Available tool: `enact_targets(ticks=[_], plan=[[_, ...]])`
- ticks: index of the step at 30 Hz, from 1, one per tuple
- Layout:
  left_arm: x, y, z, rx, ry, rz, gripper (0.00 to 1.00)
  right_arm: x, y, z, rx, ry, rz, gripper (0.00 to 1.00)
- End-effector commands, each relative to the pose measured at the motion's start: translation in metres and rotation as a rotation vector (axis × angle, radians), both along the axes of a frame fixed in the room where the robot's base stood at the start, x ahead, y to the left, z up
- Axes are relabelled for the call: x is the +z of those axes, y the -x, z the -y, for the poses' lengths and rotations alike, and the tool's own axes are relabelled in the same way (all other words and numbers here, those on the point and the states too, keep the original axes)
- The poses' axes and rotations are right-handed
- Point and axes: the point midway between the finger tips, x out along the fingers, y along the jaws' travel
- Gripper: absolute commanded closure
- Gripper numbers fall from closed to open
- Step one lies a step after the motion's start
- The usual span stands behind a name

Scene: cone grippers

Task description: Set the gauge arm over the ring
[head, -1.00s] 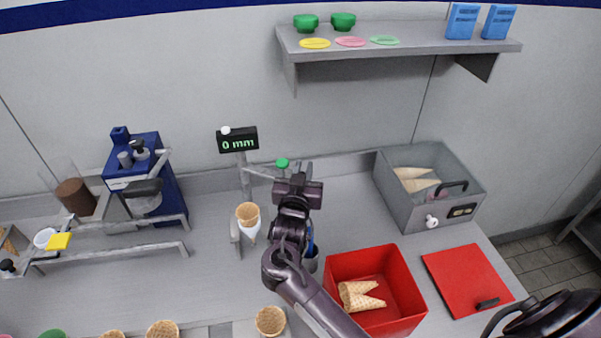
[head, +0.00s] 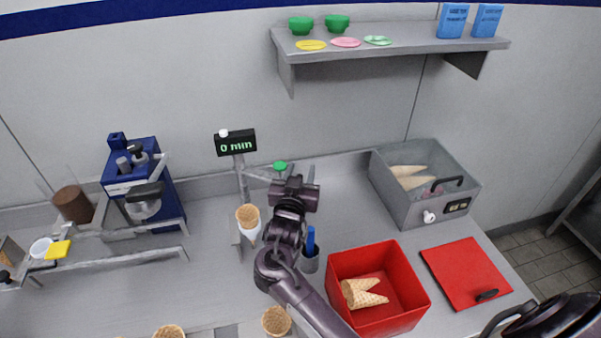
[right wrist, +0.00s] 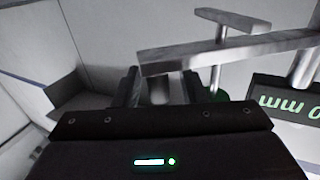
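The gauge display (head: 235,143) reads 0 mm on a post at the back; it shows inverted in the right wrist view (right wrist: 290,100). The grey gauge arm (head: 259,174) reaches right from the post, with a green knob (head: 280,166) near its end. A cone (head: 248,216) stands in a white holder in front of the post; the ring is hard to make out there. My right gripper (head: 300,174) is just right of the knob. Its fingers are apart in the right wrist view (right wrist: 160,88), with the gauge arm (right wrist: 200,56) crossing beyond them.
A red bin (head: 408,300) with cones stands right of my right arm, and a grey cup (head: 309,263) stands beside it. A grey box (head: 405,208) and a red board (head: 465,268) lie further right. The shelf (head: 400,50) is above. The counter behind the red bin is clear.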

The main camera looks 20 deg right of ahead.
Motion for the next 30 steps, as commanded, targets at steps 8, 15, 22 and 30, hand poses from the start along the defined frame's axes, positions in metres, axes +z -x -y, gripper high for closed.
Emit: enact_targets(ticks=[8, 15, 22, 30], plan=[[-0.005, 0.000, -0.002, 0.002, -0.002, -0.001, 0.64, -0.004, 0.010, -0.008, 0.002, -0.002, -0.002, 0.62], [-0.019, 0.001, -0.002, 0.001, -0.002, -0.001, 0.64, -0.004, 0.044, -0.032, 0.002, -0.004, -0.001, 0.62], [-0.024, 0.001, -0.001, 0.000, -0.001, -0.002, 0.64, -0.001, 0.062, -0.045, 0.001, 0.000, 0.000, 0.62], [-0.023, 0.001, -0.001, -0.002, -0.002, -0.002, 0.64, 0.000, 0.063, -0.046, 0.000, 0.001, -0.001, 0.62]])
